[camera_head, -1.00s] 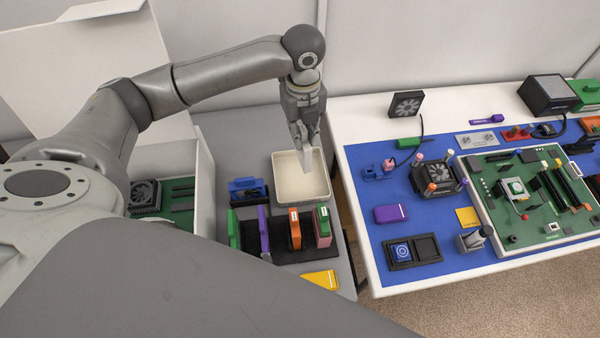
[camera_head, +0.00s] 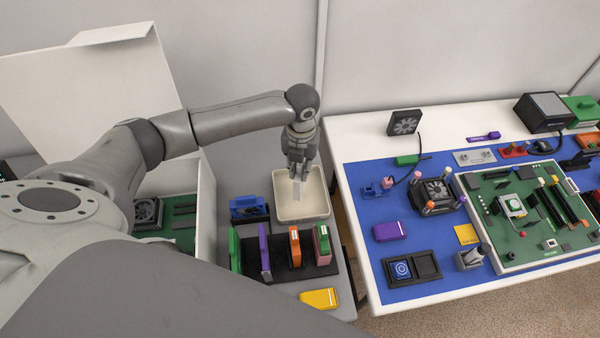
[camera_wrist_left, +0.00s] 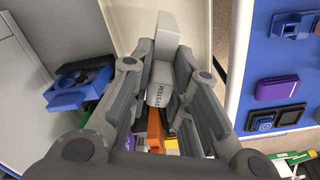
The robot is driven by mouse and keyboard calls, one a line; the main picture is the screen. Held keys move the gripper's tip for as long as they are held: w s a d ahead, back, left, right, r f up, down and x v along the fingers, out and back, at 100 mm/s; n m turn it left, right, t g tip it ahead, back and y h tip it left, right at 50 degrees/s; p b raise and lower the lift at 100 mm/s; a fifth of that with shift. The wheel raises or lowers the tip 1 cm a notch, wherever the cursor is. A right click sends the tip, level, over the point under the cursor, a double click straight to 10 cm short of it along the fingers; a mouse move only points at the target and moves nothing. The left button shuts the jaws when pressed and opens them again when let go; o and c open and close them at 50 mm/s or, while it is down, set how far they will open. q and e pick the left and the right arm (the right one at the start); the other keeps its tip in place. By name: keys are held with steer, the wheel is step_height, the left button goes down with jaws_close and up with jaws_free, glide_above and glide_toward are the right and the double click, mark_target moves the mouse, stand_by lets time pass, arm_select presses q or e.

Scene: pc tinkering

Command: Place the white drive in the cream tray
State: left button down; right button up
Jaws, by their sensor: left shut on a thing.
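The cream tray (camera_head: 318,203) is on the grey side surface left of the blue-topped bench. My left gripper (camera_head: 298,175) points down over the tray. It is shut on the white drive (camera_head: 296,188), whose lower end hangs over the tray's floor; I cannot tell whether it touches. In the left wrist view the drive (camera_wrist_left: 160,82) sits between the fingers, with a "SYSTEM" label visible. Part of the tray (camera_wrist_left: 125,22) also shows there, behind the fingers. My right gripper is out of view.
A black rack (camera_head: 280,272) with several coloured drives stands in front of the tray. A blue bracket (camera_head: 248,208) is to its left, and a yellow drive (camera_head: 319,298) lies nearer. The white bench (camera_head: 355,232) with parts is to the right. A white open box (camera_head: 207,200) is at left.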

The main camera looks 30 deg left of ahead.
mark_target(300, 175)
arm_select(q)
step_height(300, 175, down, 3)
steer(key=shift+f+p, duration=0.15)
steer(key=shift+p, duration=0.15)
steer(key=shift+f, duration=0.1)
steer(key=shift+f, duration=0.1)
steer(key=c, duration=1.5)
jaws_free()
steer(key=shift+o, duration=0.7)
